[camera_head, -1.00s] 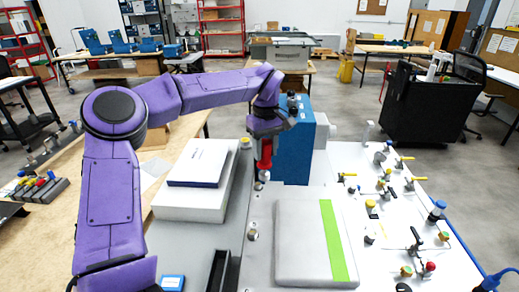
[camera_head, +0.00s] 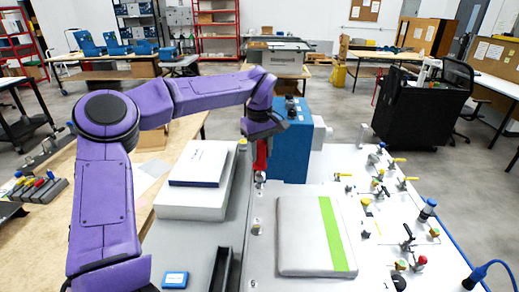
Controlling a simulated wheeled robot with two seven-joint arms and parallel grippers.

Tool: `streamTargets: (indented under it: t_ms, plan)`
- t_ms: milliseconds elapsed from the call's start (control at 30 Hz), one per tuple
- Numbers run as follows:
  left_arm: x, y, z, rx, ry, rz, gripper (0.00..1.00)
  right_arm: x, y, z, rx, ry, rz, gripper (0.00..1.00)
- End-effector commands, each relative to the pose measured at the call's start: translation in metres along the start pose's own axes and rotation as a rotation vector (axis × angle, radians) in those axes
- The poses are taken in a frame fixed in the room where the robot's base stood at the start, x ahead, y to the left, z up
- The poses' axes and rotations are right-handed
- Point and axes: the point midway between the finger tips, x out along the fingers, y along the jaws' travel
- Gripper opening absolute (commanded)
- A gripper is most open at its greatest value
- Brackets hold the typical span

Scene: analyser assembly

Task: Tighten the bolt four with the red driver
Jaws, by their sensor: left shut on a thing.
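The red driver (camera_head: 261,156) stands roughly upright with its tip down at the back end of the grey panel strip. My left gripper (camera_head: 261,139) is shut on the top of the driver and covers its upper part. A small silver bolt (camera_head: 260,177) is directly under the driver tip; I cannot tell whether they touch. Another bolt (camera_head: 256,229) stands nearer on the same strip, left of the grey cover. Which bolt is number four cannot be read. My right gripper is not in view.
A blue box (camera_head: 288,150) stands close right of the driver. A grey cover with a green stripe (camera_head: 338,235) lies in front. White boxes with a blue-edged book (camera_head: 200,165) are at left. Valves and fittings (camera_head: 405,238) crowd the white panel at right.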

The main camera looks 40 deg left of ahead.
Motion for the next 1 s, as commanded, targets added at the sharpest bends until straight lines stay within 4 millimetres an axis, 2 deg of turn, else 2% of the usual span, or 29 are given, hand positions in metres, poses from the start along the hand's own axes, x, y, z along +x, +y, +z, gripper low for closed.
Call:
streamTargets:
  t_ms: [1000]
  plan:
    - [0.0097, 0.0089, -0.0012, 0.016, 0.000, 0.001, 0.00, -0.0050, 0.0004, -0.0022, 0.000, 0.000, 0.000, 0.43]
